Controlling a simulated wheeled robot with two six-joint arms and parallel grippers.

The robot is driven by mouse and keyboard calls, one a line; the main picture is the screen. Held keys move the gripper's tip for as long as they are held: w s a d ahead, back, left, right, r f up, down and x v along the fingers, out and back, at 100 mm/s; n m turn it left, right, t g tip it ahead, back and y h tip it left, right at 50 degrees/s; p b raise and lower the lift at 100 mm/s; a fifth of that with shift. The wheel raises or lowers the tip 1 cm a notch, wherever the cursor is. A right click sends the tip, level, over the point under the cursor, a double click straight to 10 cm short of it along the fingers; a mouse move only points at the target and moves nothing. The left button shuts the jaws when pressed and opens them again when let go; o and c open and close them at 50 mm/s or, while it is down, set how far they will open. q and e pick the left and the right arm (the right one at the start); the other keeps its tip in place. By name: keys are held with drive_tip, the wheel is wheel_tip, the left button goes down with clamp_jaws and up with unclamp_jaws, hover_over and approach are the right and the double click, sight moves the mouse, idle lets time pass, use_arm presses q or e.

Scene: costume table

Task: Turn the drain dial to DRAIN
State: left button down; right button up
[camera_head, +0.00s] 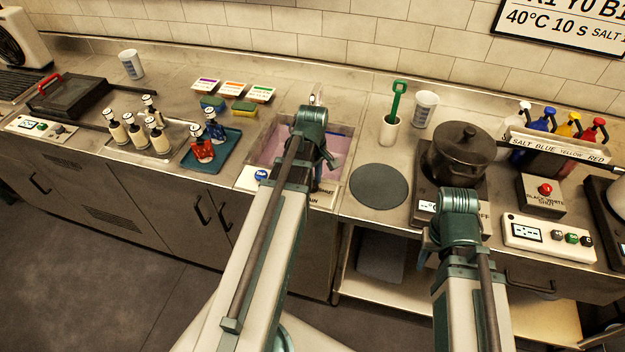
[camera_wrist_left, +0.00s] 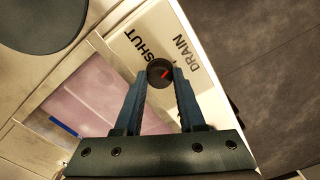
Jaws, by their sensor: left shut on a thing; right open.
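In the head view my left arm hides the knob at the sink's front edge. My right gripper (camera_head: 425,258) is mostly hidden by its own arm, in front of the counter, away from the dial.
The sink (camera_head: 268,150) with pinkish liquid lies just behind the panel. A blue tray (camera_head: 228,147) with bottles stands left of it. A round grey mat (camera_head: 379,184) and a dark lidded pot (camera_head: 464,150) are to the right. A button box (camera_head: 541,196) stands farther right.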

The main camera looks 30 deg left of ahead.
use_arm(q)
drive_tip(key=shift+m, duration=1.6)
drive_tip(key=c, duration=0.5)
unclamp_jaws()
drive_tip(key=shift+r, duration=0.2)
wheel_tip(320, 180, up, 14)
drive_tip(key=p, duration=1.4)
drive_tip(key=shift+f, duration=0.25)
